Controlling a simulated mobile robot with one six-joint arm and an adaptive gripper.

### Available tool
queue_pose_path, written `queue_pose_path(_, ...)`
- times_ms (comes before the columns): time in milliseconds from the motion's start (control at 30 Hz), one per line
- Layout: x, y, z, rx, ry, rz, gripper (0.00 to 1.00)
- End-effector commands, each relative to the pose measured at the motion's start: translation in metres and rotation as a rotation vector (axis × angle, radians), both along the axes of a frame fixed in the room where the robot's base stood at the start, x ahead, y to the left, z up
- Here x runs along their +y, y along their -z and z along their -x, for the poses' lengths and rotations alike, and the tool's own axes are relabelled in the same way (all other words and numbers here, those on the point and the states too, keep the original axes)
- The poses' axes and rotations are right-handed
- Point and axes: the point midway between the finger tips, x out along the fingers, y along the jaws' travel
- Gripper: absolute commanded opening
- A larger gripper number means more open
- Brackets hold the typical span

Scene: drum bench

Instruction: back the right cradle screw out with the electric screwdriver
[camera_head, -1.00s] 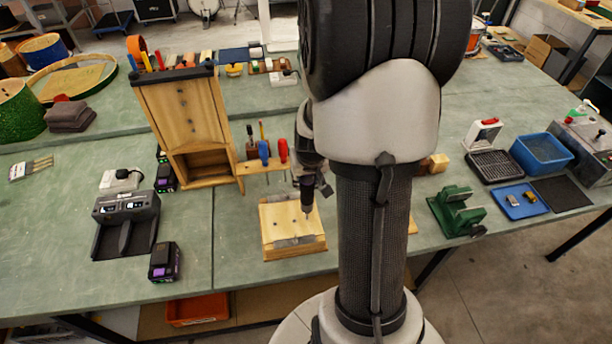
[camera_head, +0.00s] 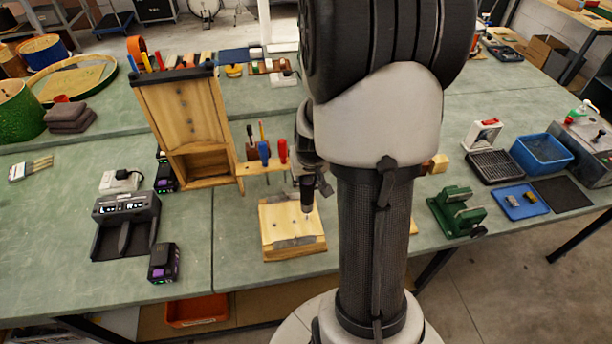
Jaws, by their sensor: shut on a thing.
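The wooden cradle block (camera_head: 284,243) lies on the green bench, left of my arm, with a grey metal strip along its front edge. My gripper (camera_head: 312,179) is above the block, largely hidden behind my arm. It is shut on the dark electric screwdriver (camera_head: 306,196), which points down, upright, over the right part of the block. The thin bit reaches down at the block's top; I cannot tell whether it touches the right screw, which I cannot make out. Small dark spots show on the left of the top.
A wooden stand (camera_head: 187,115) and a tool rack with red and blue handles (camera_head: 264,152) stand behind the block. A charger (camera_head: 127,220) and a battery (camera_head: 164,263) are left. A green vise (camera_head: 457,212) and blue bin (camera_head: 541,152) are right.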

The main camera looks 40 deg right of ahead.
Motion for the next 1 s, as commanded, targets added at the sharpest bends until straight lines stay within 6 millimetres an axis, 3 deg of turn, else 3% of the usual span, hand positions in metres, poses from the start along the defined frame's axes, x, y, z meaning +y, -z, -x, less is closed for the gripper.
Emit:
queue_pose_path(667, 0.001, -0.001, 0.001, 0.003, 0.0, -0.002, 0.0)
queue_pose_path(1000, 0.001, -0.02, 0.0, 0.002, 0.001, -0.001, 0.0)
